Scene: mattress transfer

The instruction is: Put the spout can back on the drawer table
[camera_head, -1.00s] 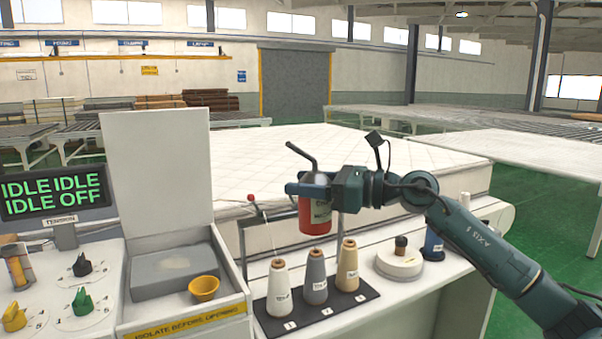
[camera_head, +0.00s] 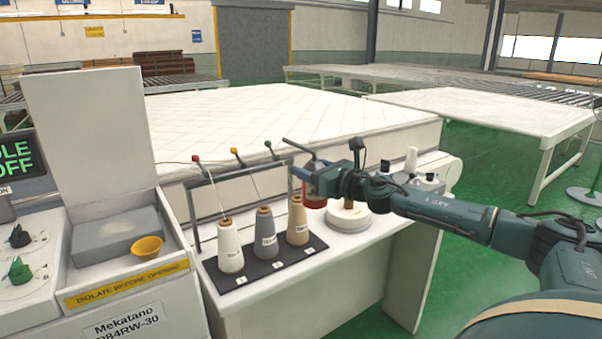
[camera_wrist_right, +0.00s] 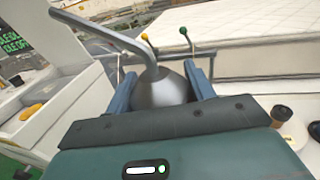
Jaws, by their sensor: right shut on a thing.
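The spout can (camera_head: 315,198) has a red body, and a bent dark spout rises from its top. My right gripper (camera_head: 308,176) is shut on it near its top and holds it upright, just right of the tan cone in the head view. The can's grey domed top and spout fill the space between the fingers in the right wrist view (camera_wrist_right: 160,88). Part of the can is hidden by the gripper, and I cannot tell its exact height above the white table (camera_head: 345,262). I cannot tell which surface is the drawer table. My left gripper is out of view.
White, grey and tan thread cones (camera_head: 266,233) stand on a black mat (camera_head: 262,270). A round white base (camera_head: 348,217) sits just right of the can. A quilted mattress (camera_head: 300,112) lies behind.

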